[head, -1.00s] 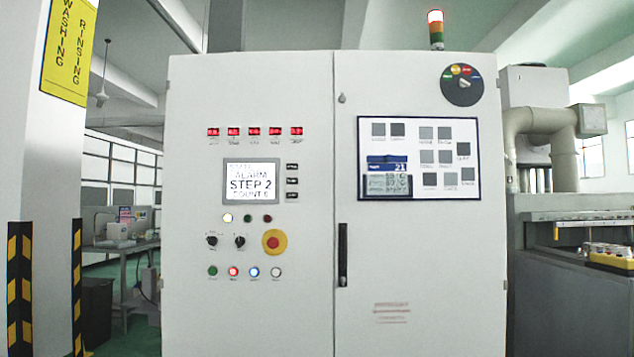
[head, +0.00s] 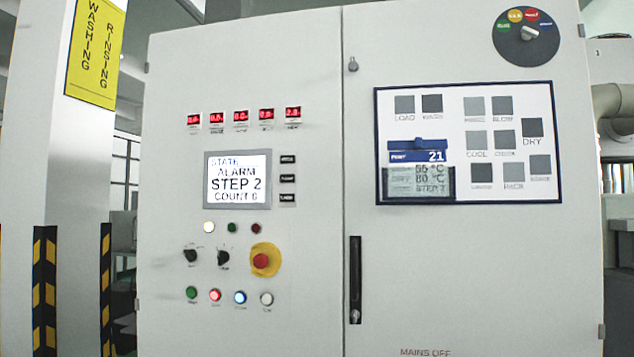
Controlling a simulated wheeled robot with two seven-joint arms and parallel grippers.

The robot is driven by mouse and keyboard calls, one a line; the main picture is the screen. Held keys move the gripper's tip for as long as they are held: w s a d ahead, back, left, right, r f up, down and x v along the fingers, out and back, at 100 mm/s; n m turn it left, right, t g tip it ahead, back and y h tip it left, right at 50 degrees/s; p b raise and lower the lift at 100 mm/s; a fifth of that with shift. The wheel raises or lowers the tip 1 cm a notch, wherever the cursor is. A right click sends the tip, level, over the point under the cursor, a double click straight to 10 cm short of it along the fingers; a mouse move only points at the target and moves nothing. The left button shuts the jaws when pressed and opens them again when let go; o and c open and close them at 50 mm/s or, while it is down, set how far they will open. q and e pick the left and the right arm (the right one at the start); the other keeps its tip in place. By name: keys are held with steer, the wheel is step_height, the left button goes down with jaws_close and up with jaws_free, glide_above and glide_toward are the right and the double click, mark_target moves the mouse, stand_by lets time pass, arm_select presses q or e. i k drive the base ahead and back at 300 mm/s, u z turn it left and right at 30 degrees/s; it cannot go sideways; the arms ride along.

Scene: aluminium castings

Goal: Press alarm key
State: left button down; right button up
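A white control cabinet (head: 310,230) fills the middle of the head view. Its screen (head: 238,180) reads STATE, ALARM, STEP 2 and a COUNT line. Three small black labelled keys (head: 288,178) stand in a column right of the screen; their lettering is too small to read. Below the screen are small white, green and dark red buttons (head: 232,228), two black rotary knobs (head: 223,257) and a red emergency stop (head: 261,261) on yellow. A lower row holds green, red, blue and white buttons (head: 240,297). Neither gripper is in view.
A panel (head: 466,195) with grey squares and a blue card (head: 416,156) is on the right door, beside a black handle (head: 355,280). A round colour dial (head: 526,37) is above. A pillar (head: 75,180) with striped guards stands at left.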

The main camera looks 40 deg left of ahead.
mark_target(291, 177)
steer(key=u, duration=0.5)
steer(key=i, duration=0.95)
steer(key=u, duration=0.6)
